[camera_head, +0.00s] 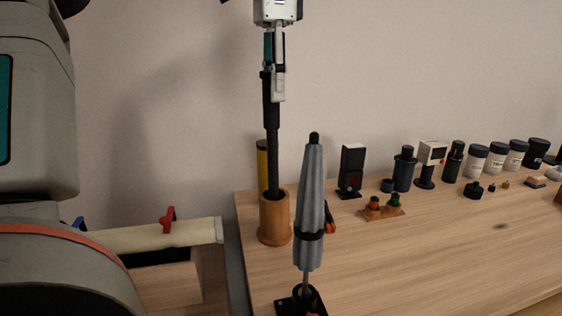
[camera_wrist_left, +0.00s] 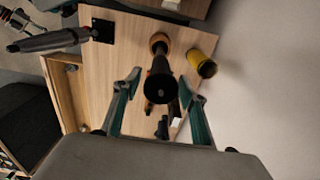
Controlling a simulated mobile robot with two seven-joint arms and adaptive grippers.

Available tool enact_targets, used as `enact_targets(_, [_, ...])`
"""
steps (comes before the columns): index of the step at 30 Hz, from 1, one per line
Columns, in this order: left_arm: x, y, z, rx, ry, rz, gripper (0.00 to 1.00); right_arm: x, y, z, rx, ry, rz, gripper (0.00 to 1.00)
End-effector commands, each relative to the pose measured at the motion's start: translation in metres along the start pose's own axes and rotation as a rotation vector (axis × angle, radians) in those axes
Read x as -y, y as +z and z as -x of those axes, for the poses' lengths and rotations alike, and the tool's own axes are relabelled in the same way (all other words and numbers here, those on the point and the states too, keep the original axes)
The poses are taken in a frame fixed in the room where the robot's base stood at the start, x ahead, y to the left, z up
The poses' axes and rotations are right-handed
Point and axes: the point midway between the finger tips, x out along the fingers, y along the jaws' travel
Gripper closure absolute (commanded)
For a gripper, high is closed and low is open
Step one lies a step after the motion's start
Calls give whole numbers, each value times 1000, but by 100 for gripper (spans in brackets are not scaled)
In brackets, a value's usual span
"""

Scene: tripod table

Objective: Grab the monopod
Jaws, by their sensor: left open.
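The monopod (camera_head: 272,135) is a long black pole standing upright in a round wooden cup (camera_head: 274,222) at the table's left end. My left gripper (camera_head: 273,84) is above the cup, pointing down, with its fingers around the height of the monopod's top. In the left wrist view the gripper (camera_wrist_left: 164,78) is open, and the monopod's dark top (camera_wrist_left: 160,88) shows end-on between the two fingers. Gaps show on both sides there, so the fingers look apart from it. The cup's rim (camera_wrist_left: 159,40) shows behind the pole. My right gripper is not in view.
A grey folded umbrella-like piece (camera_head: 310,190) stands on a black base just right of the cup. A yellow cylinder (camera_head: 262,160) stands behind the cup. Several bottles, jars and small devices line the table's back (camera_head: 403,170). The table's front right (camera_head: 440,260) is clear.

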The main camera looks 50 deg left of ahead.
Motion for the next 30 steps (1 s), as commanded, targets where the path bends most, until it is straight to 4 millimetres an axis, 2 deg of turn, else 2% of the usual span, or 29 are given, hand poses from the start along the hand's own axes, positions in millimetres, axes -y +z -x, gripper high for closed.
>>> enact_targets(1, [0,0,-8,2,5,-1,58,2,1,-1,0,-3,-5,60])
enact_targets(8, [0,-1,-33,1,6,-4,58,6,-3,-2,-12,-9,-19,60])
enact_targets(15, [1,-2,-66,0,6,-3,58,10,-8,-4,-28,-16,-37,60])
enact_targets(25, [0,-1,-71,-5,1,-1,58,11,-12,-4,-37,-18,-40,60])
enact_targets(26, [0,-1,-71,-5,1,-1,61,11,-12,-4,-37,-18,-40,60])
enact_targets(30, [0,-1,-71,-4,2,-1,97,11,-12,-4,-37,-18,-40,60])
